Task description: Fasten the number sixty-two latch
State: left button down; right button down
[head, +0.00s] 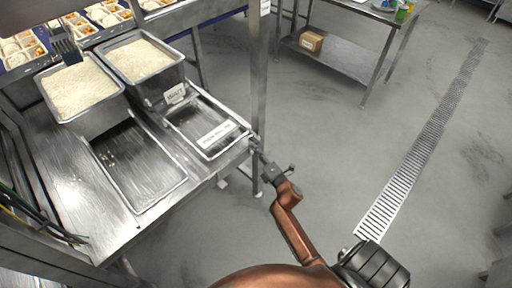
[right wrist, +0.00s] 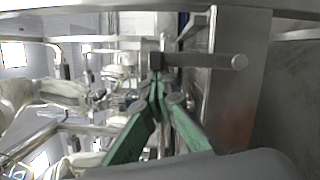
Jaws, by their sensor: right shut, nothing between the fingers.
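My right gripper (head: 259,152) is at the end of the copper arm, beside the table's right corner and the upright metal post. In the right wrist view its green fingers (right wrist: 157,92) are closed together and hold nothing. Just beyond their tips is a latch-like metal fitting with a dark block and a grey bar handle (right wrist: 205,61) that points right and ends in a round knob. The fingertips look close to the block; I cannot tell whether they touch it. No number sixty-two is readable. My left gripper is not in view.
A steel table (head: 85,185) on the left carries two rice pans (head: 122,90), an empty tray (head: 180,187) and a labelled tray (head: 247,128). The metal post (head: 260,85) rises beside its corner. A steel shelf table (head: 340,72) stands behind.

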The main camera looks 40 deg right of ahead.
jog(key=shift+d+r, duration=0.1)
jog(key=s+a+f, duration=0.1)
jog(key=s+a, duration=0.4)
jog(key=s, duration=0.5)
jog(key=shift+s+f+p, duration=0.25)
jog(key=shift+p, duration=0.1)
